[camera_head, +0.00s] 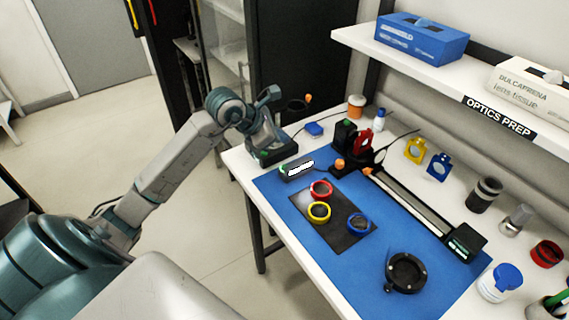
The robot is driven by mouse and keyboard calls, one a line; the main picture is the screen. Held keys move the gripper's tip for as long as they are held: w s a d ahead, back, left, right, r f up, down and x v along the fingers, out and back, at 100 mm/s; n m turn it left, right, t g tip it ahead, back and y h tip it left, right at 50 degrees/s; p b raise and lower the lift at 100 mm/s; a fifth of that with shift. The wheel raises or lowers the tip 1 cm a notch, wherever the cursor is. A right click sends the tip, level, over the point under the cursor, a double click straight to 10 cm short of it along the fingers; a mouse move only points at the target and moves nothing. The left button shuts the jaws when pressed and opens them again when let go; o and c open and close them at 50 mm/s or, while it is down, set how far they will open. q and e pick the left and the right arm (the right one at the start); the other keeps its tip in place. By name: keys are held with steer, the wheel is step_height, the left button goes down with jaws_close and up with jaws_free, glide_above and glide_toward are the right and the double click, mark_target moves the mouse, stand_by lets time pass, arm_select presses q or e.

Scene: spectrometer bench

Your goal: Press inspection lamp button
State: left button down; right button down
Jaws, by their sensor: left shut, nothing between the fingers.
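My left arm reaches in from the left, and its gripper (267,142) is shut and empty over the far left corner of the bench. Its fingers point down at a small dark box (283,154) with a green patch, and they hide part of that box. I cannot tell whether the fingertips touch it. I cannot tell for sure which part is the inspection lamp button. A dark unit with a bright white panel (299,168) lies just right of and nearer than the gripper, at the blue mat's edge. My right gripper is not in view.
A blue mat (300,230) holds a dark pad with red (321,189), yellow (319,212) and blue (359,222) rings. A long rail (410,203) and a black round holder (405,272) lie to the right. A shelf (400,52) overhangs the back.

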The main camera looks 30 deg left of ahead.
arm_select(q)
steer(key=m, duration=0.2)
steer(key=r+m+y, duration=0.1)
steer(key=shift+a+r+m+t, duration=0.1)
steer(key=shift+r+m+t, duration=0.2)
steer(key=shift+m, duration=0.1)
steer(key=shift+f, duration=0.1)
steer(key=b, duration=0.4)
glide_above(284, 167)
steer(key=f, duration=0.7)
steer(key=shift+s+a+f, duration=0.25)
steer(key=shift+s+f, duration=0.05)
steer(key=shift+s, duration=0.1)
steer(key=shift+f+b, duration=0.55)
steer(key=shift+b, duration=0.05)
stand_by(0.7)
